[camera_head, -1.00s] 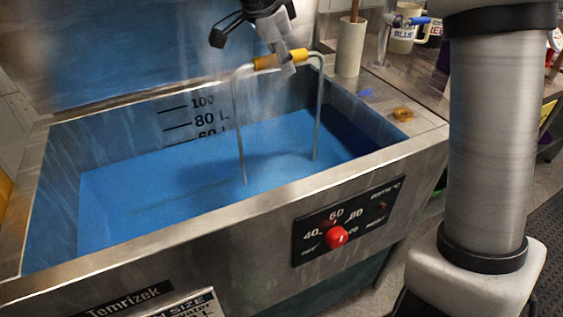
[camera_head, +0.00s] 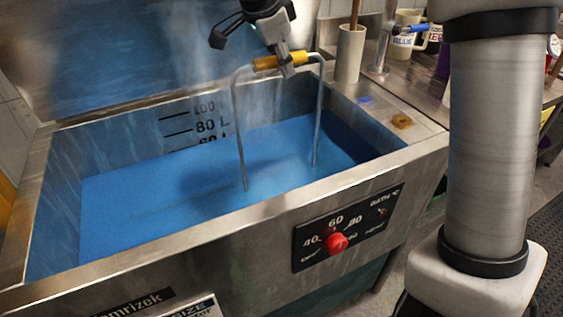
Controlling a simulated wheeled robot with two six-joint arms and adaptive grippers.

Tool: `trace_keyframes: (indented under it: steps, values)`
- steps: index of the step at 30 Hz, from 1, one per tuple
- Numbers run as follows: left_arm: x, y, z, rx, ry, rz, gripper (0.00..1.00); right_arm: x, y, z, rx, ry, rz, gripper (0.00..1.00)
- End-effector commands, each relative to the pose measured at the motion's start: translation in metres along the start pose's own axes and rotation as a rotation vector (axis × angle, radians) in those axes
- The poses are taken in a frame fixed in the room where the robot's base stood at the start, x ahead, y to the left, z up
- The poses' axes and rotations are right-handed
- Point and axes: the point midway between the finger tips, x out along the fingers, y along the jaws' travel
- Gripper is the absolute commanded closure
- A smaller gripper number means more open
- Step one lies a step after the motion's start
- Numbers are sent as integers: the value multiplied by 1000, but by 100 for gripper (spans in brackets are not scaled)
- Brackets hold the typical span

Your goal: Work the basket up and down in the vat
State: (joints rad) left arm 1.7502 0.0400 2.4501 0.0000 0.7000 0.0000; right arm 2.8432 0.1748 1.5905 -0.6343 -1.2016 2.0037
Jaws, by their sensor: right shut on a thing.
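The steel vat (camera_head: 215,232) holds blue liquid (camera_head: 150,185) and has litre marks on its inner back wall. A metal bail handle (camera_head: 238,130) with a yellow grip (camera_head: 266,63) rises from the liquid at the vat's right half. The basket itself is hidden under the blue surface. My right gripper (camera_head: 287,66) comes down from the top and is shut on the yellow grip, just above the vat's back rim. My left gripper is not in view.
A control panel with a red knob (camera_head: 336,243) is on the vat's front. A pale cylinder (camera_head: 349,55) with a stick stands behind the right rim, near a tap (camera_head: 386,40) and mugs (camera_head: 404,38). A small brown object (camera_head: 402,121) lies on the right ledge. Steam drifts above the vat.

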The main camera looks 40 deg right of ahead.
Motion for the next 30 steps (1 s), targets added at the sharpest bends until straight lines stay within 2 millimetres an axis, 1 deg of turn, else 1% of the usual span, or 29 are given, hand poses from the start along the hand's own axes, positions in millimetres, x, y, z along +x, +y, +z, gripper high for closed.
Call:
trace_keyframes:
  steps: [1,15,18,30]
  values:
    - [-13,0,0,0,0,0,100,-14,-3,-6,1,0,-4,100]
    - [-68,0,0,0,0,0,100,-77,-17,-32,2,0,-4,100]
    - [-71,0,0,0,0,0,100,-81,-18,-33,2,-1,-4,100]
    - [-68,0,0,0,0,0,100,-79,-17,-32,2,0,-3,100]
